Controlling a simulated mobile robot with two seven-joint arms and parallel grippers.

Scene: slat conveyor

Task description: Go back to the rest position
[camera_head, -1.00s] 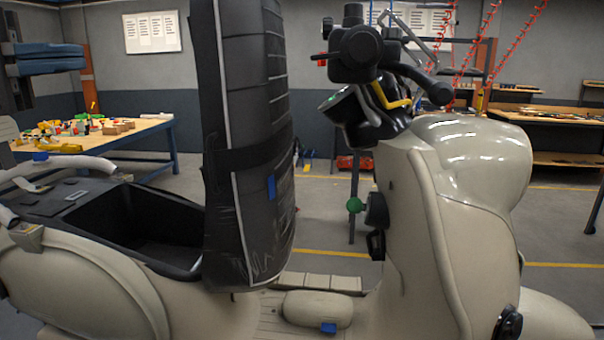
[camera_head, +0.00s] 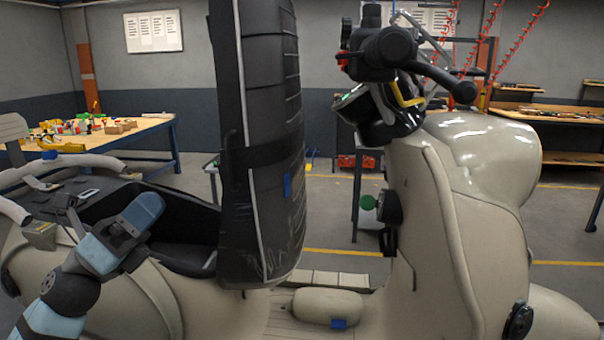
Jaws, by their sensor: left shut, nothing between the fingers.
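My left arm comes in at the lower left, in front of the cream scooter (camera_head: 430,230). My left gripper (camera_head: 71,206) shows small and dark beside the scooter's open seat compartment (camera_head: 190,258). It is shut, with nothing in it. I cannot tell how far it is from the body panel behind it. My right gripper is not in view.
The raised black seat (camera_head: 265,140) stands upright on the scooter. A workbench (camera_head: 150,127) with small parts stands behind at left. Grey floor shows beyond the scooter.

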